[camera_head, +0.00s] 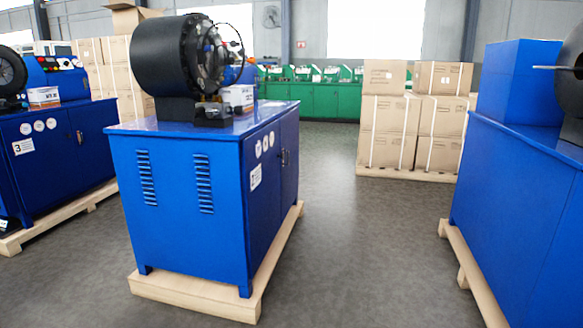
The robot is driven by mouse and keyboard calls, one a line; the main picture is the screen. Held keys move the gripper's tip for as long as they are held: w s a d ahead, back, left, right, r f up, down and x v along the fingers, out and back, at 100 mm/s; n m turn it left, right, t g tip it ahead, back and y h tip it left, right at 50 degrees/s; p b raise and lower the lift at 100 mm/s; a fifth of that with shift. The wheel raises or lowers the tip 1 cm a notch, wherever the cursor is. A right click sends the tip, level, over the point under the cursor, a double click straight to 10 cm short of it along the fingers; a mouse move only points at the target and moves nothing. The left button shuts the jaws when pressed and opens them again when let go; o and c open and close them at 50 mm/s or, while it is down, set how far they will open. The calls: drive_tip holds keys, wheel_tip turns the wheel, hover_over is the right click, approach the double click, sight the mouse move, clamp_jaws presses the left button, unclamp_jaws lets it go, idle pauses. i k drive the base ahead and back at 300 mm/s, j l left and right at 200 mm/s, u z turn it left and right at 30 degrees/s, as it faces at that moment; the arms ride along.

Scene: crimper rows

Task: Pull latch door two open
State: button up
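A blue crimper cabinet (180,240) stands in the middle on a wooden pallet. Its right side, seen at a slant, has a door (291,175) with a small dark latch handle (284,158). The door looks shut. A white label (255,176) and round white dials are on the panel beside it; the label's number is too small to read. The left cabinet (60,170) carries a label with a 3 (23,146) and also has a latch (80,137). The right cabinet (515,190) shows no door on its visible side. My gripper is not in view.
A black crimping head (178,55) sits on the middle cabinet. Pallet edges (195,297) stick out at floor level, with another pallet (470,270) at right. The grey floor aisle (370,235) between the middle and right cabinets is clear. Stacked cartons (390,135) stand behind it.

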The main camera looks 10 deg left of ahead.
sight(289, 122)
drive_tip(key=i+j, duration=0.2)
drive_tip(key=i, duration=0.5)
drive_tip(key=i+j, duration=0.2)
drive_tip(key=i, duration=0.5)
drive_tip(key=i+j+u, duration=0.1)
drive_tip(key=i, duration=0.65)
drive_tip(key=i+j, duration=0.25)
drive_tip(key=i, duration=0.45)
drive_tip(key=i+j, duration=0.15)
drive_tip(key=i, duration=0.55)
